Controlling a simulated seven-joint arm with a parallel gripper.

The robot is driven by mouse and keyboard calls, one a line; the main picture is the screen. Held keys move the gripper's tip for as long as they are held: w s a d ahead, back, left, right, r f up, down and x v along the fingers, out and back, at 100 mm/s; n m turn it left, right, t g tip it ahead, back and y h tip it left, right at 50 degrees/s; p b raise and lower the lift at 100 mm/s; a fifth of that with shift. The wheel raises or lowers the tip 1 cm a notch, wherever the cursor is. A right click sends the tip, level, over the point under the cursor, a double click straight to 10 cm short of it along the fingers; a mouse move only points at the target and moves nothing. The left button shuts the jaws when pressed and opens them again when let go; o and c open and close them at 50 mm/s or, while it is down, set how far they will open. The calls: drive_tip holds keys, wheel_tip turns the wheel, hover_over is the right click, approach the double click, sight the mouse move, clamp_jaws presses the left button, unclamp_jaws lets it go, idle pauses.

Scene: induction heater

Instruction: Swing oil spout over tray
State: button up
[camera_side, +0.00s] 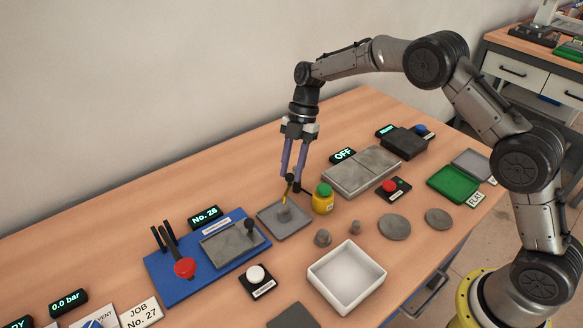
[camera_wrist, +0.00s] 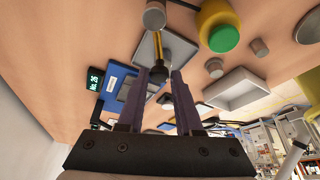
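A thin yellow spout (camera_side: 285,198) with a black knob at its upper end stands by the grey square tray (camera_side: 268,220) in the side view; its lower end appears over the tray, near a small grey cylinder there. The spout also shows in the wrist view (camera_wrist: 165,38), with its black knob (camera_wrist: 166,73) below it. A yellow bottle with a green cap (camera_side: 323,203) stands just right of the tray. My gripper (camera_side: 291,183) points down with its fingertips at the black knob. A gap shows between the fingers, but I cannot tell whether they touch the knob.
A blue base with a red-knobbed lever (camera_side: 185,268) is to the left. A white open box (camera_side: 346,277) stands in front, with small grey cylinders (camera_side: 323,238) between. A grey block (camera_side: 361,172) marked OFF lies to the right. Round grey discs (camera_side: 394,227) lie at right.

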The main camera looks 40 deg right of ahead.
drive_tip(key=o, duration=0.3)
drive_tip(key=shift+o, duration=0.2)
drive_tip(key=v, duration=1.4)
drive_tip(key=shift+f, duration=0.1)
